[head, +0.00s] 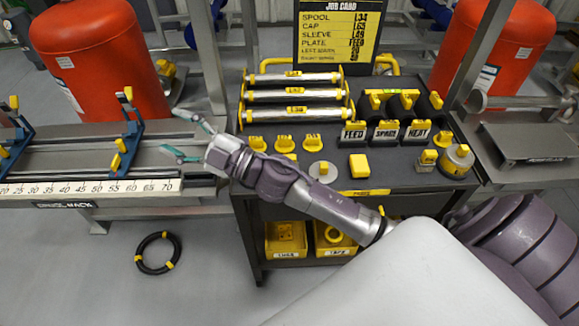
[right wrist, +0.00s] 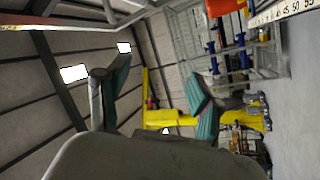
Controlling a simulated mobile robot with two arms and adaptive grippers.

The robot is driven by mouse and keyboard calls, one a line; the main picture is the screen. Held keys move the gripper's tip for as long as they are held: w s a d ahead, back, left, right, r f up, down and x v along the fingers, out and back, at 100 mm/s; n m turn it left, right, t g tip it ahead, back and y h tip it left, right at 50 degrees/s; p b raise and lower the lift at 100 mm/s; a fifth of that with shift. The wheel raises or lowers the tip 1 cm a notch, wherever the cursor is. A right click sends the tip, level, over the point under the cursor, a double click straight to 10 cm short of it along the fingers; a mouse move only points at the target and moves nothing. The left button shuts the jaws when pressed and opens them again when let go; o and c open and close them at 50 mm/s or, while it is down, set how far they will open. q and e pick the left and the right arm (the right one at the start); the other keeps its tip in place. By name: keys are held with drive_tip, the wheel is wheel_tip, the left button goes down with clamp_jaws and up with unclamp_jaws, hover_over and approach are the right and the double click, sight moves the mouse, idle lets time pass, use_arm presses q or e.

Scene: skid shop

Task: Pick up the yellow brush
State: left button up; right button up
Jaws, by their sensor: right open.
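I cannot tell for sure which item is the yellow brush. A small yellow block (head: 359,165) lies on the dark cart top (head: 335,173), right of my right forearm, and a small yellow-topped piece (head: 427,158) stands farther right. My right gripper (head: 170,132) is open and empty, left of the cart and over the front of the measuring rack. In the right wrist view its two green-padded fingers (right wrist: 156,72) stand apart with nothing between them. My left gripper is not in view.
The cart carries silver rollers (head: 293,94), black labelled blocks (head: 385,132) and a job card board (head: 338,32). Yellow bins (head: 286,240) sit below. The rack has a ruler edge (head: 100,187). A black ring (head: 158,253) lies on the otherwise clear floor. Red cylinders (head: 100,55) stand behind.

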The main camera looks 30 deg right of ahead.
drive_tip(key=s+a+r+n+g+y, duration=0.2)
drive_tip(key=a+n+g+y, duration=0.2)
drive_tip(key=n+g, duration=0.3)
drive_tip(key=n+g+h, duration=0.5)
drive_tip(key=g+h, duration=0.5)
drive_tip(key=h, duration=0.7)
hover_over(289, 156)
drive_tip(key=f, duration=1.5)
drive_tip(key=shift+s+a+f+p, duration=0.3)
drive_tip(key=shift+f+p, duration=0.1)
drive_tip(key=shift+w+d+f+p, duration=0.15)
drive_tip(key=shift+f+p, duration=0.3)
drive_tip(key=shift+f, duration=1)
drive_tip(key=shift+d+f+p, duration=0.15)
drive_tip(key=shift+f+p, duration=0.25)
drive_tip(key=shift+f, duration=1.05)
drive_tip(key=c, duration=1.3)
drive_tip(key=shift+o, duration=0.2)
